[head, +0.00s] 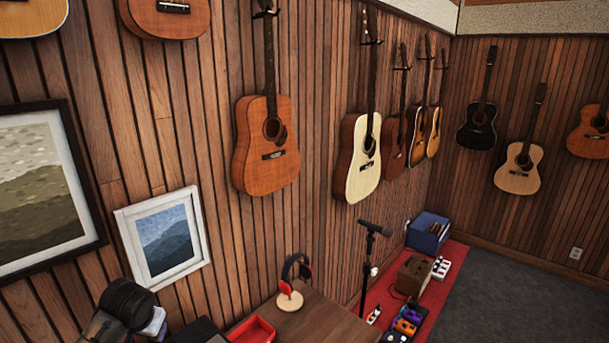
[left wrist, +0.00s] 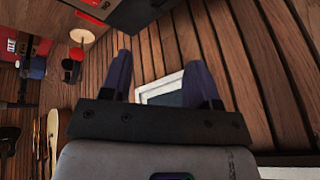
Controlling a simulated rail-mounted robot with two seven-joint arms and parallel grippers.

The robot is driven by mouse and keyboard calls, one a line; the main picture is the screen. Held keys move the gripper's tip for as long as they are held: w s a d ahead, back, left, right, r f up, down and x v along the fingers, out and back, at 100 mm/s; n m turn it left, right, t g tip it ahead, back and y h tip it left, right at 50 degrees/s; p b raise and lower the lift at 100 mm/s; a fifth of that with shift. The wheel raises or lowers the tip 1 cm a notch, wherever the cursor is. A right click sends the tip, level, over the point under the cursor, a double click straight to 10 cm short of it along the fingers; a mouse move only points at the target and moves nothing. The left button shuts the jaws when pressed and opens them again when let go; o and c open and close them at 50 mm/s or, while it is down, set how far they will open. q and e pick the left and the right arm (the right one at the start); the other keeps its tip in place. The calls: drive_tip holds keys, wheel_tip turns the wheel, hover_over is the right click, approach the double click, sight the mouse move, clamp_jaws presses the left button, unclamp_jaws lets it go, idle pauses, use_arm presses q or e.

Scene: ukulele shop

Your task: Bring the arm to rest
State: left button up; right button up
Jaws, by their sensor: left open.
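My left gripper (left wrist: 160,70) shows in the left wrist view with its two dark fingers spread apart. Nothing is held between them. The plank wall and a white-framed picture (left wrist: 150,90) show behind the fingers, apart from them. The gripper's fingers cannot be made out in the head view. My right gripper is in neither view.
A wooden table (head: 325,318) at the bottom of the head view holds a headphone stand (head: 290,300) and a red tray (head: 252,331). A microphone stand (head: 366,262) is beside it. Guitars (head: 266,145) and framed pictures (head: 165,240) hang on the wall. Grey carpet (head: 500,300) lies clear at right.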

use_arm(q)
drive_tip(key=s+d+r+m+t, duration=0.2)
drive_tip(key=d+r+m+t, duration=0.3)
drive_tip(key=d+r, duration=0.55)
drive_tip(key=s+d+t+h+p, duration=0.1)
drive_tip(key=s+d+t+p, duration=0.15)
drive_tip(key=s, duration=0.45)
drive_tip(key=s+f+n+g+p, duration=0.1)
drive_tip(key=s+f+g, duration=0.1)
drive_tip(key=s+f, duration=0.5)
drive_tip(key=s+d+f+n+g+h+p, duration=0.1)
drive_tip(key=s+f, duration=0.6)
drive_tip(key=s, duration=0.8)
drive_tip(key=s+d+f+n+g+p, duration=0.1)
drive_tip(key=s+f+g+p, duration=0.1)
drive_tip(key=s+f+g, duration=0.3)
drive_tip(key=s+f, duration=0.3)
drive_tip(key=s, duration=0.4)
drive_tip(key=shift+d+p, duration=0.15)
drive_tip(key=shift+p, duration=0.25)
